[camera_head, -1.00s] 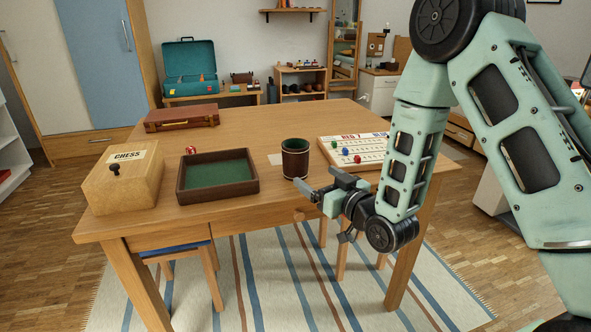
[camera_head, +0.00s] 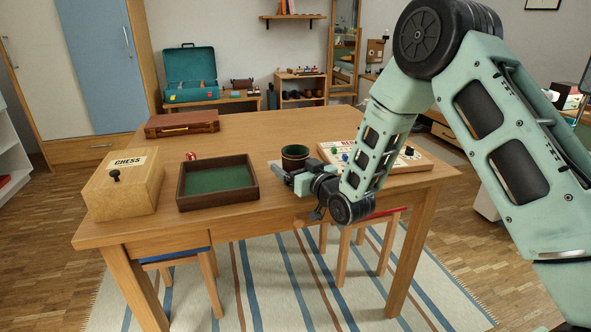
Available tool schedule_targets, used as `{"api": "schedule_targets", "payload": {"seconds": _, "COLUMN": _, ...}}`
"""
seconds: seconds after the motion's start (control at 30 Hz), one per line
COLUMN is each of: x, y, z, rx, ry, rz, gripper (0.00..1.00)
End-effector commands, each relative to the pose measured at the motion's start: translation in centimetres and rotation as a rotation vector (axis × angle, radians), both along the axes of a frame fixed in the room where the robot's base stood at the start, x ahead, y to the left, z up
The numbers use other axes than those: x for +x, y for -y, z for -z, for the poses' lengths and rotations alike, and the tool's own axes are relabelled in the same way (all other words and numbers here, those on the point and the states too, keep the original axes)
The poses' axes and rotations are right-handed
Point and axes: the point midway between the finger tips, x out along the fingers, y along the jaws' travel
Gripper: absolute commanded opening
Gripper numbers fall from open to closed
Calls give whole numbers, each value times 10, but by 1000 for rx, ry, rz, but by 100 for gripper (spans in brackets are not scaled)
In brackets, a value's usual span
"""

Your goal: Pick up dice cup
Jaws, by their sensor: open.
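The dice cup (camera_head: 294,155) is a dark brown cup with a green inside, upright on the wooden table near the middle. My gripper (camera_head: 283,174) is low over the table, at the front of the cup as seen here. It is open and covers the lower part of the cup. I cannot tell whether the fingers touch the cup or stand to either side of it.
A dice tray (camera_head: 181,190) with a green floor lies left of my gripper. A chess box (camera_head: 148,190) stands further left. A red die (camera_head: 191,156) and a brown case (camera_head: 182,123) lie behind. A game board (camera_head: 400,161) lies right, partly behind my arm. The table (camera_head: 255,134) is clear behind the cup.

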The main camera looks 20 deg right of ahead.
Motion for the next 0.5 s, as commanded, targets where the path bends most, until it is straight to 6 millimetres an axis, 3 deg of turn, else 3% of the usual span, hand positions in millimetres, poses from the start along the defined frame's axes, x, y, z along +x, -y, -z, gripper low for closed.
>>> {"api": "schedule_targets", "payload": {"seconds": 0.07, "x": 0, "y": 0, "z": 0, "rx": 0, "ry": 0, "rz": 0, "gripper": 86}}
{"api": "schedule_targets", "payload": {"seconds": 0.1, "x": 0, "y": 0, "z": 0, "rx": 0, "ry": 0, "rz": 0, "gripper": 80}}
{"api": "schedule_targets", "payload": {"seconds": 0.27, "x": 0, "y": 0, "z": 0, "rx": 0, "ry": 0, "rz": 0, "gripper": 36}}
{"api": "schedule_targets", "payload": {"seconds": 0.5, "x": 0, "y": 0, "z": 0, "rx": -1, "ry": 1, "rz": 0, "gripper": 36}}
